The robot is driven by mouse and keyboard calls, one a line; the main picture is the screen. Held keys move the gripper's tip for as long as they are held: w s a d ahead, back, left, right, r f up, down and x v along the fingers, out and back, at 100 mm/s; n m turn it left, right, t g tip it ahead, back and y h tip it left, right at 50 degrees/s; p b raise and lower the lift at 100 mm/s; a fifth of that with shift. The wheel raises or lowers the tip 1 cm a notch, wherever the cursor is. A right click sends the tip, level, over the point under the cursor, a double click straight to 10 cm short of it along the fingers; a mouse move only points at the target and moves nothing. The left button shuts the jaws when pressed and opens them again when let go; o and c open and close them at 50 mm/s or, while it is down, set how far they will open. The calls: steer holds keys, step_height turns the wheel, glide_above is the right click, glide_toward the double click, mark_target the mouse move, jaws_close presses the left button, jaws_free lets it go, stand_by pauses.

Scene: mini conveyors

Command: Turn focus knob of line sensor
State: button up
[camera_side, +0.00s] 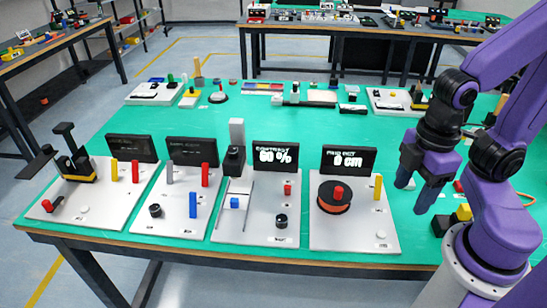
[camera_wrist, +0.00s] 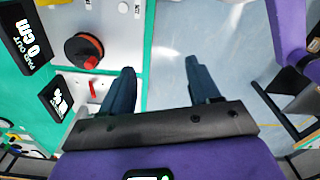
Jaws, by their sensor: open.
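The line sensor board (camera_side: 260,234) stands in the side view with a dark display reading "CONTRAST 60 %" (camera_side: 276,158) at its back. A dark upright sensor post (camera_side: 234,161), a blue block (camera_side: 235,202), a red peg (camera_side: 287,189) and a small black knob (camera_side: 281,221) are on it. My gripper (camera_side: 411,196) is open and empty, well to the right of this board, beyond the reel board. In the wrist view my gripper (camera_wrist: 160,68) has its fingers wide apart with nothing between them. The contrast display (camera_wrist: 57,97) also shows there; I cannot make out the knob.
The reel board (camera_side: 355,235), with an orange reel, red peg (camera_side: 338,192) and yellow peg (camera_side: 377,186), lies between my gripper and the sensor board. Its display (camera_side: 348,159) reads "PAID OUT 0 cm". Two more boards with pegs stand to the left.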

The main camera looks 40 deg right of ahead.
steer(key=shift+c, duration=0.3)
steer(key=w+a+r, duration=0.4)
steer(key=w+a, duration=0.3)
steer(key=w, duration=0.3)
step_height(320, 180, up, 4)
glide_above(233, 150)
steer(key=shift+m, duration=0.3)
step_height(233, 150, down, 17)
steer(key=shift+r, duration=0.15)
steer(key=c, duration=1.1)
